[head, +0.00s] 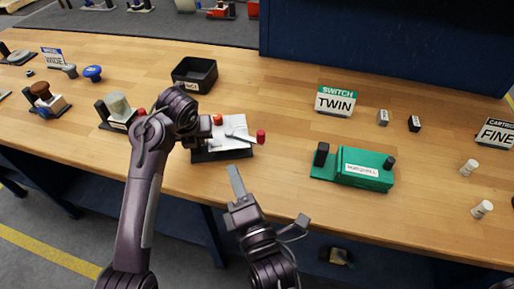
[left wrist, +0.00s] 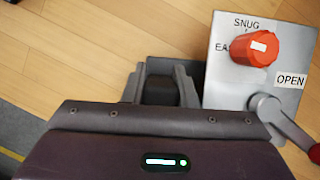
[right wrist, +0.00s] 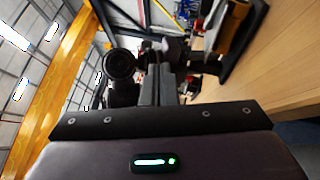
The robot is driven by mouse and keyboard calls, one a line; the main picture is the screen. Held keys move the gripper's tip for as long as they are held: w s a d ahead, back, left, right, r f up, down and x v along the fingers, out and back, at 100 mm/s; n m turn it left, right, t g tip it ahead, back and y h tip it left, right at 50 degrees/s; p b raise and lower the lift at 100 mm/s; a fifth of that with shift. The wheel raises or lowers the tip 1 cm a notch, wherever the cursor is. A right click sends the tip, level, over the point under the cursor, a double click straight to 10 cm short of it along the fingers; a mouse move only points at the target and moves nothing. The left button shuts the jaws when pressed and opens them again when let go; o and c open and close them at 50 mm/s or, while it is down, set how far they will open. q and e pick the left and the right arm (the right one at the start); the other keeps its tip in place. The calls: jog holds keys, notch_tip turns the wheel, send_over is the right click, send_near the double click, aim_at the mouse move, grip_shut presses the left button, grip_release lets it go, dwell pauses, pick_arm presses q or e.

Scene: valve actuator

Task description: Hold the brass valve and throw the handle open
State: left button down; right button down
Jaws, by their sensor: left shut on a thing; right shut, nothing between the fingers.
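The valve unit is a pale metal plate (head: 236,128) on a dark base, with an orange-red knob (left wrist: 258,46) and a lever handle (head: 240,136) with a red tip (head: 261,136). No brass colour shows. In the left wrist view the lever (left wrist: 285,120) slants down right, beside the label OPEN. My left gripper (left wrist: 160,78) is shut on a dark post at the plate's left side; the fingers hide most of the post. My right gripper (head: 236,180) is shut and empty, in front of the unit and apart from the handle.
A green box (head: 365,168) with dark knobs stands to the right. A black bin (head: 194,75) stands behind the unit. A device with a pale dome (head: 118,106) stands left of my left arm. Bare wood lies between the unit and the green box.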

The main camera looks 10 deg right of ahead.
jog(key=s+d+f+m+g+h, duration=0.1)
jog(key=s+d+f+m+h, duration=0.2)
jog(key=m+h, duration=0.2)
send_near(264, 138)
jog(key=w+a, duration=0.4)
jog(key=a, duration=0.1)
jog(key=shift+r, duration=0.15)
jog(key=shift+w+d, duration=0.8)
jog(key=shift+d, duration=0.25)
jog(key=shift+w+d, duration=0.45)
jog(key=shift+w+d+n+g+y, duration=0.25)
jog(key=shift+w+d+n+y, duration=0.35)
jog(key=shift+y, duration=0.55)
jog(key=shift+w+d+n+g+y, duration=0.25)
jog(key=shift+w+d+n+y, duration=0.3)
jog(key=shift+y, duration=0.6)
jog(key=shift+w+d, duration=0.55)
jog(key=shift+w, duration=0.3)
jog(key=shift+s, duration=0.1)
